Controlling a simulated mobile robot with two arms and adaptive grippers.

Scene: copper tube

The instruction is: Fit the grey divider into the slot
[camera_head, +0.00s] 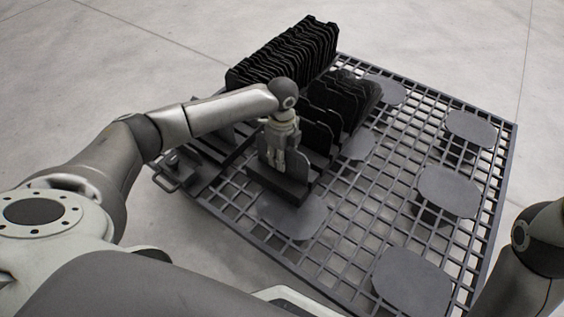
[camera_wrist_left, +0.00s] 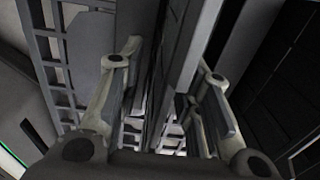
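The grey divider (camera_head: 298,167) stands upright at the front end of the dark rack (camera_head: 284,190) in the head view, with its lower edge at the rack's base. My left gripper (camera_head: 275,162) points down right at the divider and covers part of it. In the left wrist view, the two fingers of my left gripper (camera_wrist_left: 166,82) are spread on either side of a thin upright plate (camera_wrist_left: 178,62), which looks like the divider. Gaps show between the plate and the fingers. The slot itself is hidden from both views. My right gripper is out of view.
A dense row of black dividers (camera_head: 285,52) stands behind the left gripper. Several more black plates (camera_head: 335,105) stand right beside it. The grid table (camera_head: 345,215) carries flat grey round pads (camera_head: 450,190) and has free room on its right side.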

